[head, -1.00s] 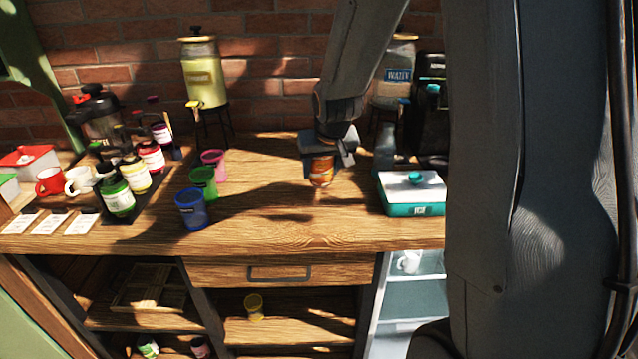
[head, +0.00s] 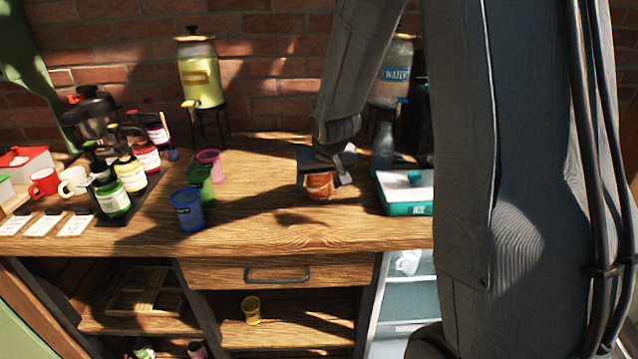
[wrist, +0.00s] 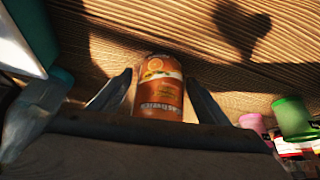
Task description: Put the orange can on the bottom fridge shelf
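The orange can (head: 319,187) is between the fingers of my gripper (head: 326,178), over the right middle of the wooden counter. A shadow lies on the counter in front of the can, which seems held just above the wood. The fridge (head: 402,297) is below the counter at the right, with its pale inside and shelves partly showing. My arm hides its right side, and its bottom shelf is not clearly visible.
A teal ice box (head: 407,208) stands right of the can. Blue (head: 187,212), green (head: 199,182) and pink (head: 209,164) cups stand to its left. A white mug (head: 408,262) is on an upper fridge shelf. The counter's front middle is clear.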

